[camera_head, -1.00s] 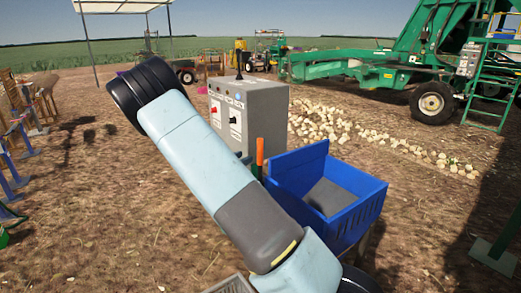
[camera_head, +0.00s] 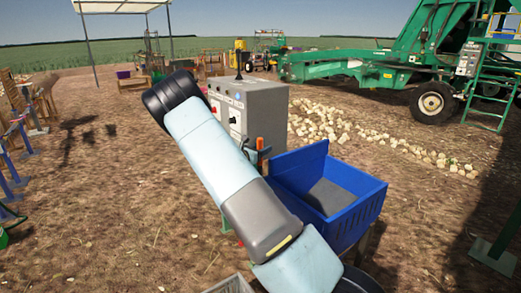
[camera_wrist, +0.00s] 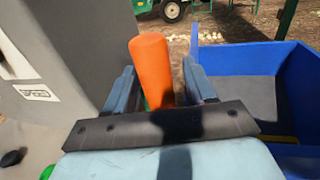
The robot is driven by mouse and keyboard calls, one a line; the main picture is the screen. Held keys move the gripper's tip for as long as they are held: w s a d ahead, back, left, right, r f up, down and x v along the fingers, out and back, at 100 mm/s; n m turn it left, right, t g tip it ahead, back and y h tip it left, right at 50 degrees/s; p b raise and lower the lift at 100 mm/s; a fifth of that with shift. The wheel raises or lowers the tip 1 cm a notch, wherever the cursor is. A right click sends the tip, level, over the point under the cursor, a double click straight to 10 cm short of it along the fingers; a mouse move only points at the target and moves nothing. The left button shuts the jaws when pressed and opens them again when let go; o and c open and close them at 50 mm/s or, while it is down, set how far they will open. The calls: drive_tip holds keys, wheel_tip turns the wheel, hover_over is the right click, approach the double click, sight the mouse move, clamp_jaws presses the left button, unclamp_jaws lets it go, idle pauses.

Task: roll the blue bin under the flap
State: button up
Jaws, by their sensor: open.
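A blue open-topped bin (camera_head: 362,212) stands right of the grey control box, with a raised back wall and a dark grey sloping panel (camera_head: 328,197) inside. The bin fills the right side of the wrist view (camera_wrist: 238,58). An upright orange handle (camera_wrist: 150,65) stands between the box and the bin; it also shows in the head view (camera_head: 260,144). My gripper (camera_wrist: 159,82) is open, with one blue-grey finger on each side of the handle. I cannot tell whether either finger touches it. The handle's lower end is hidden by my gripper. I cannot identify a flap for certain.
The grey control box (camera_head: 262,112) with knobs stands close left of my gripper. Loose onions (camera_head: 345,130) lie on the ground behind the bin. A large green machine (camera_head: 425,60) stands at the back right.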

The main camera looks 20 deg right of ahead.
drive_tip(key=shift+w+d, duration=0.15)
drive_tip(key=shift+d, duration=0.25)
clamp_jaws()
idle(0.4)
